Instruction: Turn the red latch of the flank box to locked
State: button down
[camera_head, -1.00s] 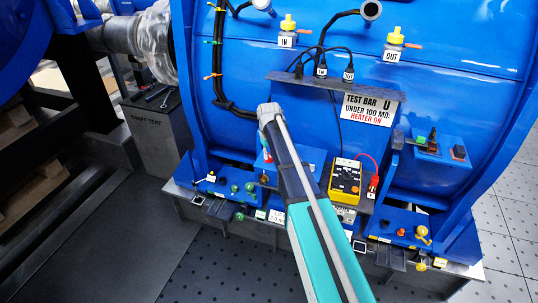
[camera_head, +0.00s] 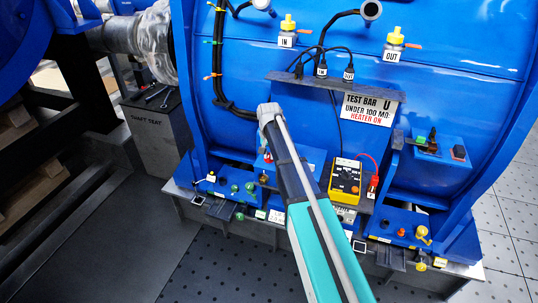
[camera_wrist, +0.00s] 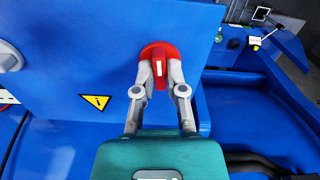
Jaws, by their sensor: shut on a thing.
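The red latch (camera_wrist: 159,58) sits on a face of the blue flank box (camera_wrist: 98,55) in the wrist view. It is a round red disc with a raised handle. My gripper (camera_wrist: 158,80) has one finger on each side of the handle and is shut on it. The handle points nearly straight along the picture's vertical, toward my gripper.
A yellow warning triangle (camera_wrist: 96,102) is on the box face. In the head view a yellow meter (camera_head: 345,180) with a red lead stands just right of my arm. A black shelf (camera_head: 335,86) with cables and a heater sign (camera_head: 369,109) is above. Dark floor lies front left.

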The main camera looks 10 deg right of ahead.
jog(key=shift+m, duration=0.6)
jog(key=c, duration=0.7)
grip_release()
jog(key=shift+n, duration=0.5)
